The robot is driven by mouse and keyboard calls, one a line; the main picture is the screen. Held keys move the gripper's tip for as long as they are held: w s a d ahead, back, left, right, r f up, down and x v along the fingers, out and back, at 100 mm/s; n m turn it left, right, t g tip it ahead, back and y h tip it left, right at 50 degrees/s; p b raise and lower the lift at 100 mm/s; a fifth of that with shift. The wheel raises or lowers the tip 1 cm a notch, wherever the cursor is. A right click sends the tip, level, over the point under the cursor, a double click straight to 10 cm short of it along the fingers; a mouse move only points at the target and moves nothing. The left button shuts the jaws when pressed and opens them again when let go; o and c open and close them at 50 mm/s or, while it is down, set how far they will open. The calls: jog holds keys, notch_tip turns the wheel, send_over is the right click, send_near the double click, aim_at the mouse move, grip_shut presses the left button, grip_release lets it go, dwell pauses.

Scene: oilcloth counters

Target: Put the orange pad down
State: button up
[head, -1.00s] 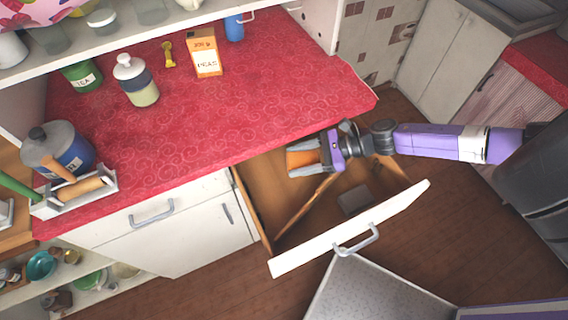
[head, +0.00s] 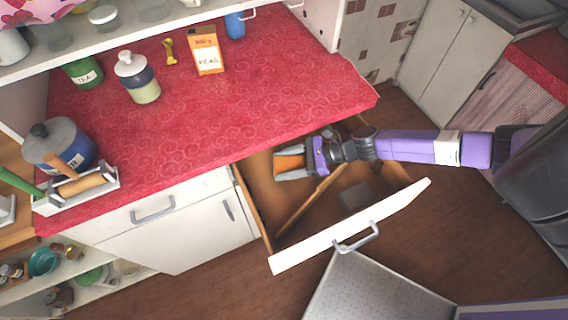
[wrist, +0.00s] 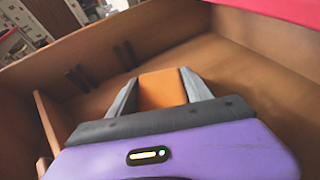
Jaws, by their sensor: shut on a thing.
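The orange pad (head: 289,162) is held between the two grey fingers of my gripper (head: 291,164). In the head view it is inside the outline of the open drawer, in the left compartment, just in front of the counter edge. The wrist view shows the pad (wrist: 162,89) between the fingers, with the drawer's wooden floor and walls around it. I cannot tell whether the pad touches the drawer floor. The open drawer (head: 345,228) has a white front and a wooden divider (head: 307,204) running between its compartments.
A grey block (head: 355,198) lies in the drawer's right compartment. The red counter (head: 240,115) overhangs the back of the drawer. On it stand a peas box (head: 207,52), a lidded jar (head: 137,78) and a tool caddy (head: 82,191). The left compartment's front part is clear.

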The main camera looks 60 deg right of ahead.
jog(key=shift+f+b, duration=0.3)
jog(key=shift+f, duration=0.05)
jog(key=o, duration=1.3)
jog(key=shift+r, duration=0.15)
jog(key=shift+r+p, duration=0.25)
jog(key=shift+p, duration=0.15)
jog(key=b+v, duration=0.1)
jog(key=v, duration=0.5)
jog(key=b+v, duration=0.1)
jog(key=v, duration=0.5)
jog(key=shift+r, duration=0.25)
